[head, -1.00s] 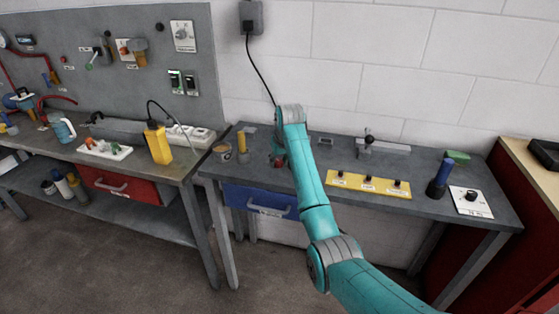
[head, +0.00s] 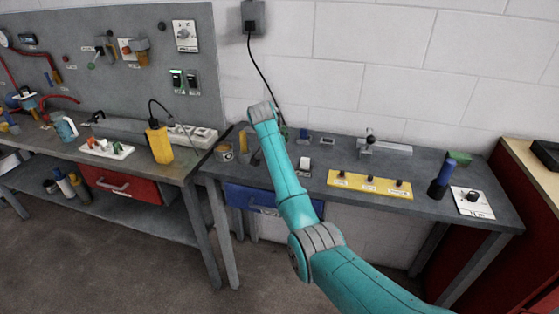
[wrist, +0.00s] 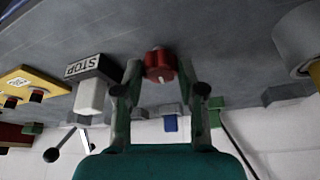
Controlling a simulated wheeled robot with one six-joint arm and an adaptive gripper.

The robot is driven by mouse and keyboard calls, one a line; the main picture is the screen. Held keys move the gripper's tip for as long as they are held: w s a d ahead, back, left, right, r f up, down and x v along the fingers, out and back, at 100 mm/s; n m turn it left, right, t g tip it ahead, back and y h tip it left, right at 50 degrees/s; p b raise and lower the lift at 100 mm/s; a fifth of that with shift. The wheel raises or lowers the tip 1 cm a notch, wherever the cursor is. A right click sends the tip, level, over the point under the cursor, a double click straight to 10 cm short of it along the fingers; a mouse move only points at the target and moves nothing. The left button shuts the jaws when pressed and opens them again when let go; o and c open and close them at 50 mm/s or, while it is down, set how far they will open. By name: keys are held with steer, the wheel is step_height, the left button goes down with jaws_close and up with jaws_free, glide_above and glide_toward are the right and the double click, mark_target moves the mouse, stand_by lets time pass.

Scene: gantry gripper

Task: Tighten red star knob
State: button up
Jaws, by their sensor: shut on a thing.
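The red star knob (wrist: 159,62) shows in the wrist view, upright between the fingertips and close above the grey bench top. My gripper (wrist: 160,72) is shut on it, one finger on each side. In the head view my teal arm reaches over the left part of the right-hand bench, and it hides the knob and most of the gripper.
Beside the gripper stands a block marked STOP (wrist: 92,68) with a white part (head: 304,163). A yellow panel with knobs (head: 370,185) lies to the right. A can (head: 224,152) stands at the bench's left end. A wall cable hangs behind.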

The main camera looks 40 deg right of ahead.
steer(key=m+g, duration=0.1)
steer(key=m, duration=0.1)
steer(key=m+g, duration=0.1)
steer(key=m, duration=0.2)
steer(key=shift+w+m, duration=0.15)
steer(key=shift+m, duration=0.15)
steer(key=m+g, duration=0.1)
steer(key=m, duration=0.2)
steer(key=shift+w+m, duration=0.1)
steer(key=shift+m, duration=0.2)
steer(key=shift+m+g+y, duration=0.4)
steer(key=shift+m+g, duration=0.1)
steer(key=shift+m, duration=0.3)
steer(key=o, duration=1.1)
step_height(320, 180, up, 10)
steer(key=shift+f, duration=0.1)
